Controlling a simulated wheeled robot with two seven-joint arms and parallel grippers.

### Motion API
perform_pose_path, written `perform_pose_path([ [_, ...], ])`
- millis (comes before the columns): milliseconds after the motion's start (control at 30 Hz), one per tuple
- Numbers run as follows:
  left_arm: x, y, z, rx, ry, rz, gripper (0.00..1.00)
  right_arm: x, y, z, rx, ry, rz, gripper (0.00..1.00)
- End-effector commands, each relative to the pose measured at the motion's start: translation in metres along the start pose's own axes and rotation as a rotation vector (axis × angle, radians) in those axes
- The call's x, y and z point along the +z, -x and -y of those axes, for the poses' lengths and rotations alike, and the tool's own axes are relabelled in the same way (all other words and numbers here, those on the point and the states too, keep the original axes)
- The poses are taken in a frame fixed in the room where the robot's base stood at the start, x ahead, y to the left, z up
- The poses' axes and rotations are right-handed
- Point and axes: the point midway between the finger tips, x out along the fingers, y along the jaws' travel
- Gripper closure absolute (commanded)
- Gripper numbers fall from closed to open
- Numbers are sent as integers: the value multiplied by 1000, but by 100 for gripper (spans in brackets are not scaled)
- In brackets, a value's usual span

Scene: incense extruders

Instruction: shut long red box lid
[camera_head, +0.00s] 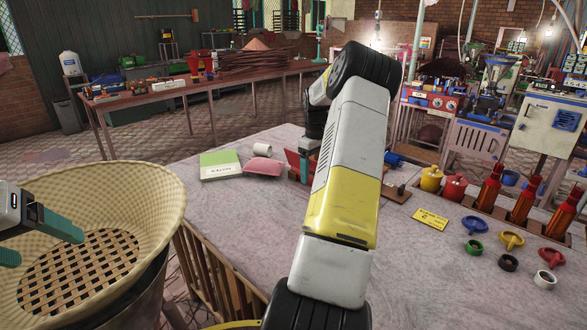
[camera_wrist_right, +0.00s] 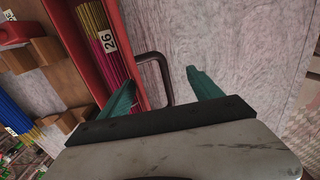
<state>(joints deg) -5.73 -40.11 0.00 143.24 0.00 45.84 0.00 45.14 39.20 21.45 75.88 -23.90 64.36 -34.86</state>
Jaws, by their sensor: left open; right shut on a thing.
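The long red box (camera_head: 295,164) stands on the cloth-covered table and is mostly hidden behind my right arm in the head view. In the right wrist view the red box (camera_wrist_right: 84,55) is open, with magenta and yellow sticks (camera_wrist_right: 100,38) showing inside beside a "26" label. A dark bent handle (camera_wrist_right: 157,66) stands out from its side, between the teal fingers of my right gripper (camera_wrist_right: 160,92). The fingers look spaced apart around it; exact contact is unclear. My left gripper (camera_head: 48,246) is open and empty over the wicker basket.
The large wicker basket (camera_head: 165,195) stands at left. A green-and-white book (camera_head: 220,166), a pink pouch (camera_head: 263,166) and a white cup (camera_head: 262,149) lie left of the box. Extruders (camera_head: 524,200), coloured rings (camera_head: 474,224) and a yellow card (camera_head: 429,219) occupy the right side.

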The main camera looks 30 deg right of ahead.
Motion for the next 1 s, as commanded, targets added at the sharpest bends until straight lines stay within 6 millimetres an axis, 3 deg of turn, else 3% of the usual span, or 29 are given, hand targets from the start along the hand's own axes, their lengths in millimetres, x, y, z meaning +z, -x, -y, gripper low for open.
perform_pose_path([
  [167, 0, 0, 0, 0, 0, 0, 25, -2, 1, 1, -9, 3, 1, 40],
  [500, 0, 0, 0, 0, 0, 0, 25, -3, 11, -9, -6, 3, -1, 64],
  [1000, 0, 0, 0, 0, 0, 0, 25, -2, 13, -14, -2, 1, -2, 65],
])
